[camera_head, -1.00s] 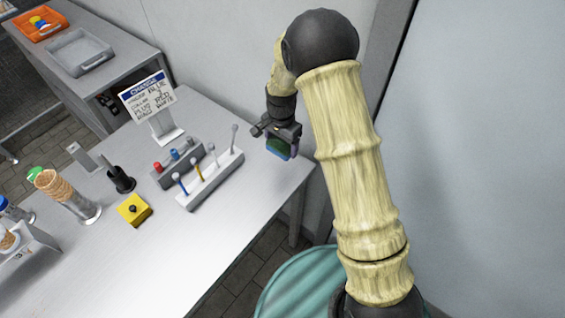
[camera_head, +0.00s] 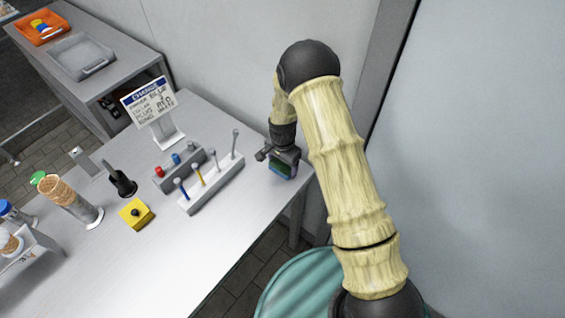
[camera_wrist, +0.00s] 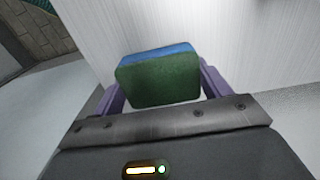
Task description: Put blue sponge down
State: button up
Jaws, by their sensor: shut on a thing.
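The blue sponge (camera_wrist: 158,79) has a green face and a blue layer; in the wrist view it sits between the two purple fingers of my gripper (camera_wrist: 160,88). In the head view the sponge (camera_head: 284,171) shows small and dark at the end of my gripper (camera_head: 283,165), near the right end of the table (camera_head: 235,215). My gripper is shut on the sponge. The sponge is over or very close to the tabletop; I cannot tell whether it touches.
A rack with upright sticks (camera_head: 214,187) stands left of my gripper, beside a grey block with red and blue knobs (camera_head: 180,168). A sign (camera_head: 150,105) stands behind. A yellow button box (camera_head: 136,213) and cones (camera_head: 68,199) are further left. Front tabletop is clear.

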jog(key=shift+f, duration=0.15)
jog(key=o, duration=1)
jog(key=shift+o, duration=0.2)
notch_tip(320, 180, up, 12)
jog(key=b, duration=0.2)
jog(key=shift+r, duration=0.2)
